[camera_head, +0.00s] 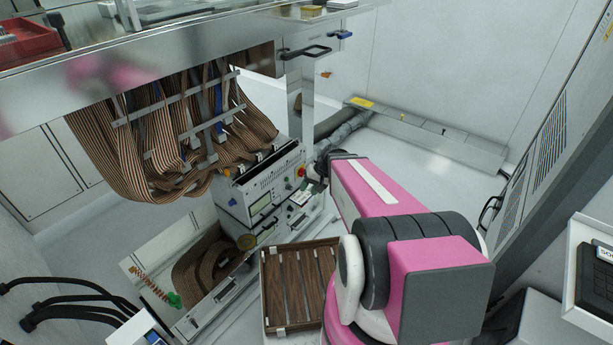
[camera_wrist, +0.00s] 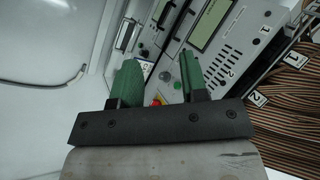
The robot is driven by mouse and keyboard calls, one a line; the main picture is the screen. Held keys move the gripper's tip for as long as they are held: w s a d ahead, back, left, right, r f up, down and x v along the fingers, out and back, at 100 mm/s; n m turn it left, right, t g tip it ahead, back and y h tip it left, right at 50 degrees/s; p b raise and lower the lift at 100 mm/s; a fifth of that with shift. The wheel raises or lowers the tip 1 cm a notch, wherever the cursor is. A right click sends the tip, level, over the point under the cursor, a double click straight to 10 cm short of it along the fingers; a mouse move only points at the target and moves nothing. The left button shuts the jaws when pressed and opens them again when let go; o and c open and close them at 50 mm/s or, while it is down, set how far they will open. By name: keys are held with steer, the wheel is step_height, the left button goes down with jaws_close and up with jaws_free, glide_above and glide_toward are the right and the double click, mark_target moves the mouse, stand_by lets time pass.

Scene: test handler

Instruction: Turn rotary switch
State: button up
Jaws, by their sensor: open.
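The instrument unit (camera_head: 258,188) stands under the bench in the head view, with a pale front panel, green displays and a red button (camera_head: 301,171). In the wrist view its panel (camera_wrist: 235,60) is tilted, with a display (camera_wrist: 208,22) and a red button (camera_wrist: 155,101). A small grey round knob (camera_wrist: 165,76) shows between the fingers; I cannot tell for sure that it is the rotary switch. My gripper (camera_wrist: 159,58) has two green fingers, apart and empty, pointing at the panel. I cannot tell whether they touch it. In the head view my arm hides most of the gripper.
Ribbon cables (camera_head: 165,135) hang under the bench (camera_head: 140,70) at the left. A brown slatted tray (camera_head: 295,285) stands in front of the unit. A grey cabinet (camera_head: 550,150) stands at the right. White floor (camera_head: 430,170) is clear behind my arm.

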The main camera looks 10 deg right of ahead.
steer(key=w+d+f+m+t+y, duration=0.25)
steer(key=w+f+t+y, duration=0.35)
steer(key=w+f, duration=0.4)
steer(key=w+d+f+m+t, duration=0.5)
steer(key=w+d+m+t, duration=0.1)
steer(key=w+d+t, duration=0.15)
steer(key=x, duration=1)
steer(key=shift+a+f, duration=0.2)
jaws_close()
